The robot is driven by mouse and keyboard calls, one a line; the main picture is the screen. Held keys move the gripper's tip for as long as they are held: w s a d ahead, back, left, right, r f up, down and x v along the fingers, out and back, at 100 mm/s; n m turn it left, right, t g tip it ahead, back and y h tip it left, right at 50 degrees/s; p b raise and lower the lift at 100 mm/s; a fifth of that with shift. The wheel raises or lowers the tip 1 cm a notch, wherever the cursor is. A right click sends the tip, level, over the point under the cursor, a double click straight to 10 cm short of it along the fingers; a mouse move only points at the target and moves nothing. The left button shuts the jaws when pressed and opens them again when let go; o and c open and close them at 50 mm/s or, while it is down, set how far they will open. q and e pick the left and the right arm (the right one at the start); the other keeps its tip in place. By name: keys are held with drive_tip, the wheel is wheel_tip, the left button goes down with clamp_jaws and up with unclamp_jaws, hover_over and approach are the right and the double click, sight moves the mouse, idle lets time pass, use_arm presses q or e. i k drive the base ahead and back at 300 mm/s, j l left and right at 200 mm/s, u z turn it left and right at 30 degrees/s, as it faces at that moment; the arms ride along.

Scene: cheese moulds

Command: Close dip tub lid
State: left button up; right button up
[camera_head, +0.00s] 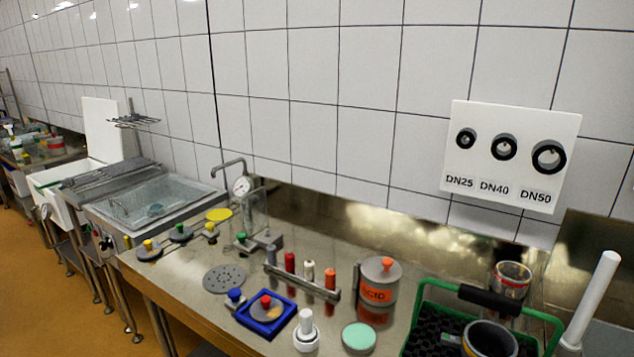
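A white tub (56,207) stands at the far left, past the end of the steel counter. A white lid panel (102,122) stands upright at its back, near the tiled wall, so the tub looks open. Its inside is small and partly hidden by a grey slatted rack at its right. Between the tub and the counter is a steel basin (118,240) with liquid in it. Neither of my grippers is in view.
The steel counter (190,290) holds several coloured-knob discs, a blue tray (244,315), an orange-labelled ACID pot (379,285) and a green-handled crate (418,318). A gauge and pipe (238,170) rise behind. Open orange floor (50,305) lies at left.

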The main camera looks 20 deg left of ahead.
sight(104, 140)
drive_tip(key=j+u, duration=0.35)
drive_tip(key=i+j+u, duration=0.1)
drive_tip(key=u, duration=0.25)
drive_tip(key=i+j+u, duration=0.15)
drive_tip(key=u, duration=0.2)
drive_tip(key=i+j+u, duration=0.35)
drive_tip(key=i+j, duration=0.3)
drive_tip(key=j, duration=0.15)
drive_tip(key=i+j+u, duration=0.35)
drive_tip(key=i+j, duration=0.25)
drive_tip(key=i, duration=0.15)
